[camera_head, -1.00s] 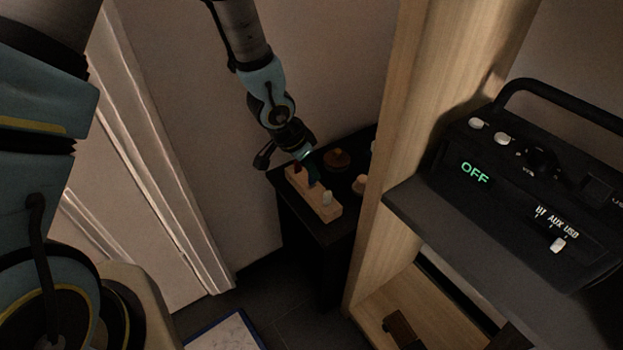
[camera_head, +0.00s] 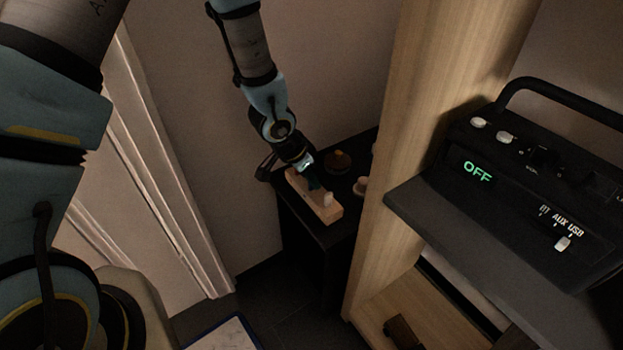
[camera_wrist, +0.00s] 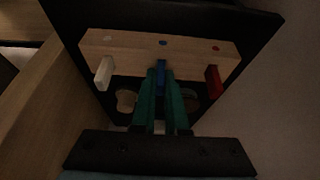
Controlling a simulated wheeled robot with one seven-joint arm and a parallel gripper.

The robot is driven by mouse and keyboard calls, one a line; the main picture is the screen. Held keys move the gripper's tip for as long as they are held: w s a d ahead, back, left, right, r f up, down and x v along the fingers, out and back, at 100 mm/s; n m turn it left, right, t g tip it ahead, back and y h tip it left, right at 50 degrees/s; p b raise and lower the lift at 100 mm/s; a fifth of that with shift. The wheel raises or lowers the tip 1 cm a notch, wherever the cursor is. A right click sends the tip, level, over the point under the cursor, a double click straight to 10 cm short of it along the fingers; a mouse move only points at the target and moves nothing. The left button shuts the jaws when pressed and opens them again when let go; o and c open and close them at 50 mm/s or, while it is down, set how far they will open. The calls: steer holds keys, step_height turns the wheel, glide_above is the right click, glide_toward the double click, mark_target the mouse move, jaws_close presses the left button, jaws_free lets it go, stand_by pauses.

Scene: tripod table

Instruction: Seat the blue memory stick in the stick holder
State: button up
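The stick holder (camera_head: 327,212) is a pale wooden block on a small dark table; in the wrist view its face (camera_wrist: 130,48) has a pale, a blue and a red dot. The blue memory stick (camera_wrist: 161,72) is between the teal fingers of my gripper (camera_wrist: 161,78), which are shut on it. It is at the middle of the holder, in line with the blue dot. I cannot tell how deep it sits. A white stick (camera_wrist: 104,72) stands at the pale-dot end, and a red stick (camera_wrist: 213,80) at the red-dot end. In the head view my gripper (camera_head: 314,184) hides the blue stick.
A wooden shelf post (camera_head: 385,180) rises close to the table's right. A black radio (camera_head: 530,190) stands on the shelf.

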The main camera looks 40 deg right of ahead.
steer(key=o, duration=0.3)
steer(key=shift+a+f, duration=0.15)
steer(key=shift+f, duration=0.4)
steer(key=shift+o, duration=0.4)
steer(key=shift+r, duration=0.25)
steer(key=p+v, duration=0.4)
steer(key=v, duration=0.8)
steer(key=shift+d+r, duration=0.25)
steer(key=shift+r, duration=0.25)
